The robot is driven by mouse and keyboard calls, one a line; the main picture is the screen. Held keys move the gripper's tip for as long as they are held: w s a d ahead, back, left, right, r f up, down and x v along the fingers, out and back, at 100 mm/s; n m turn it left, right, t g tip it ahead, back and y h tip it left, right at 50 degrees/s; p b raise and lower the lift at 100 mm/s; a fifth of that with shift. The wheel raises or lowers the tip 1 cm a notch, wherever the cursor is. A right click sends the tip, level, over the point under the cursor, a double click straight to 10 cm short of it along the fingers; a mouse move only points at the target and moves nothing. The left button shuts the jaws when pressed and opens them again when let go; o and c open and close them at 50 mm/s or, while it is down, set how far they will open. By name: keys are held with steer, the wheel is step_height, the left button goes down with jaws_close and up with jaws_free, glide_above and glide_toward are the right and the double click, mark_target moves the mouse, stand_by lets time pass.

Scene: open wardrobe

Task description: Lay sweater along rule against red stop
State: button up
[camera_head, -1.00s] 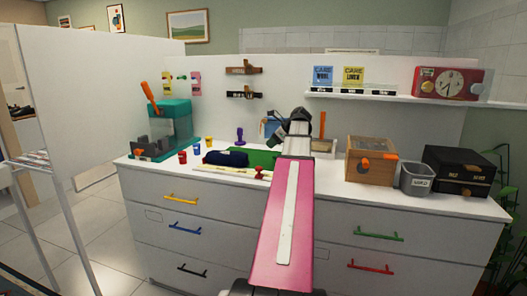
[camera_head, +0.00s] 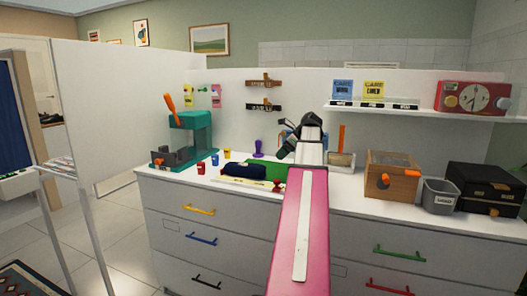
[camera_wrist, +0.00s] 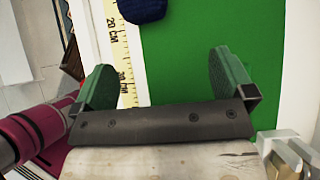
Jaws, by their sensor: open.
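The sweater (camera_head: 238,169) is a dark navy folded bundle on the dresser top in the head view, and its edge shows at the top of the wrist view (camera_wrist: 142,8). It lies by the pale yellow rule (camera_head: 240,181), whose 20 cm and 30 cm marks show in the wrist view (camera_wrist: 120,45). A small red piece (camera_head: 278,187), seemingly the red stop, is at the rule's right end. A green mat (camera_wrist: 190,35) is beside the rule. My gripper (camera_wrist: 165,78) is open and empty over the mat and rule, apart from the sweater.
Red, blue and yellow cups (camera_head: 201,168) and a teal machine (camera_head: 190,138) stand left. A wooden box (camera_head: 391,175), grey bin (camera_head: 439,195) and black case (camera_head: 484,188) stand right. A shelf (camera_head: 385,107) overhangs the back. A white panel (camera_head: 125,110) rises at left.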

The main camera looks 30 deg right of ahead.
mark_target(249, 165)
steer(key=w+a+h, duration=0.1)
steer(key=w+a, duration=0.1)
steer(key=a, duration=0.1)
steer(key=w+a+g, duration=0.1)
steer(key=w+a, duration=0.2)
steer(key=a, duration=0.1)
steer(key=w+a+g+h, duration=0.1)
steer(key=w+a, duration=0.1)
steer(key=a, duration=0.1)
steer(key=shift+w+a+r+h, duration=0.2)
steer(key=shift+w+h, duration=0.1)
steer(key=shift+w, duration=0.1)
steer(key=x, duration=1)
steer(key=shift+a+f, duration=0.1)
steer(key=shift+f, duration=0.3)
steer(key=shift+c, duration=0.3)
steer(key=c, duration=0.7)
steer(key=o, duration=0.8)
steer(key=shift+c, duration=0.2)
steer(key=shift+s+r, duration=0.1)
